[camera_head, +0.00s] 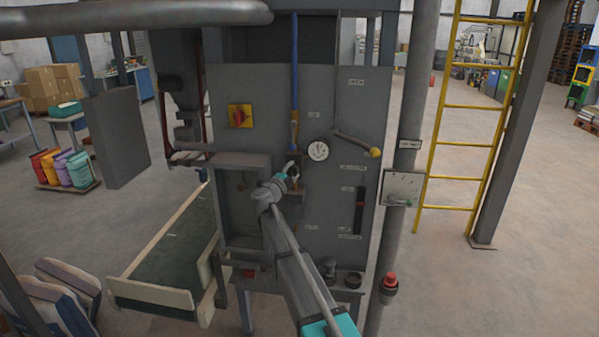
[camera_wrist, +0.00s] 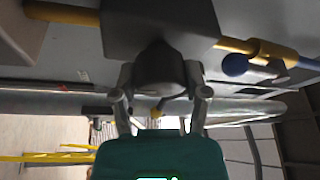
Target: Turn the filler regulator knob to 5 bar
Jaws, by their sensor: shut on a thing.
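The regulator is a grey block (camera_wrist: 165,22) on a yellow pipe in the wrist view. Its dark round knob (camera_wrist: 160,68) sits between the fingers of my gripper (camera_wrist: 160,88), which is shut on it from both sides. In the head view my gripper (camera_head: 292,172) is at the front of the grey filler cabinet (camera_head: 260,100), below the blue and yellow pipe. The knob is hidden there behind my gripper. A round white gauge (camera_head: 318,151) is just right of and above my gripper; its needle is too small to read.
A lever with a yellow ball end (camera_head: 375,152) sticks out right of the gauge. A blue ball (camera_wrist: 235,65) is by the yellow pipe in the wrist view. A red and yellow switch (camera_head: 240,116) is at upper left. A yellow ladder (camera_head: 460,105) stands at right.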

